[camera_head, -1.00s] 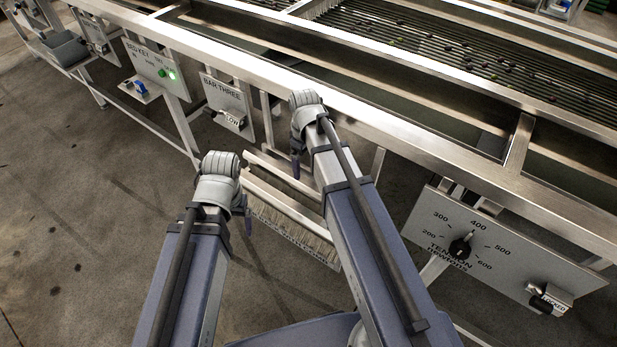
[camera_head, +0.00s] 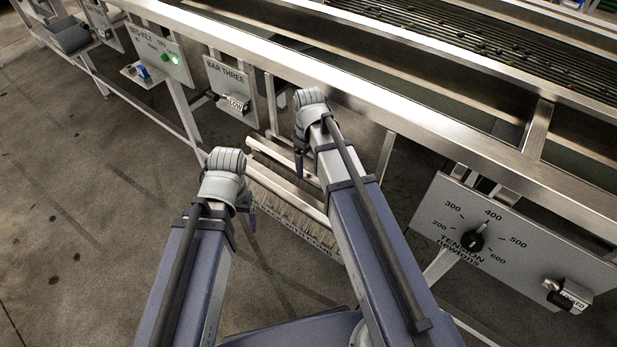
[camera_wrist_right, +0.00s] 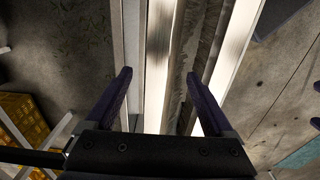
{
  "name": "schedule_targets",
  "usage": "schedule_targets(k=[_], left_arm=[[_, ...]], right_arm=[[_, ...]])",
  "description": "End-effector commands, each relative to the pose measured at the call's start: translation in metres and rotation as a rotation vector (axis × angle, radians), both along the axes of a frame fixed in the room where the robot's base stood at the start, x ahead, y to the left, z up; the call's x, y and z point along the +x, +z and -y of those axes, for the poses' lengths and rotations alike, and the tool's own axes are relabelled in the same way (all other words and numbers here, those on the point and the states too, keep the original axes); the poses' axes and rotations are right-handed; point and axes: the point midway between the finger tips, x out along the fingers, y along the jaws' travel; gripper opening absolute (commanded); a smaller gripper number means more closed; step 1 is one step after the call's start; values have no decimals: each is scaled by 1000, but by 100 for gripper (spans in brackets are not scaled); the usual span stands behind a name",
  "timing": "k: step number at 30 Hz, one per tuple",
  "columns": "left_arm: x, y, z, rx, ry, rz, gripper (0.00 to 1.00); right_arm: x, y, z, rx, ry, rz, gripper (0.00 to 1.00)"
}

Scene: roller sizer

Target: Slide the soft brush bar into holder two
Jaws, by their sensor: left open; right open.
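A long bar with pale bristles (camera_head: 290,208), which looks like the soft brush bar, hangs low beside the machine frame, between my two arms. A second pale rail (camera_head: 280,156) runs beside it. My left gripper (camera_head: 251,212) is at its left part, mostly hidden behind my wrist. My right gripper (camera_head: 299,163) points down near the pale rail. In the right wrist view my right gripper (camera_wrist_right: 158,75) is open, with pale lengthwise rails (camera_wrist_right: 159,40) passing beyond and between its fingers. Whether the fingers touch them is unclear. No label for holder two is legible.
A BAR THREE plate (camera_head: 231,88) with a LOW tag is on the frame at left. A panel with a green light (camera_head: 160,55) stands further left. A TENSION dial panel (camera_head: 500,240) is at right. The steel machine rail (camera_head: 400,115) crosses above. Floor is clear at left.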

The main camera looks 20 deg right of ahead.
Motion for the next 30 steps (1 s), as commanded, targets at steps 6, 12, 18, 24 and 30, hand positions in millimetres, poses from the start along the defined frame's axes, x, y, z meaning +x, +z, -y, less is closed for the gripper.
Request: schedule_targets(k=[6,12,18,24,30], left_arm=[[0,-29,0,0,0,0,87],[0,-27,0,0,0,0,87],[0,-27,0,0,0,0,87],[0,-27,0,0,0,0,87],[0,-27,0,0,0,0,87]], right_arm=[[-1,-29,-1,0,0,0,88],[-1,-27,-1,0,0,0,88],[-1,-27,-1,0,0,0,73],[-1,-27,-1,0,0,0,50],[-1,-27,-1,0,0,0,28]])
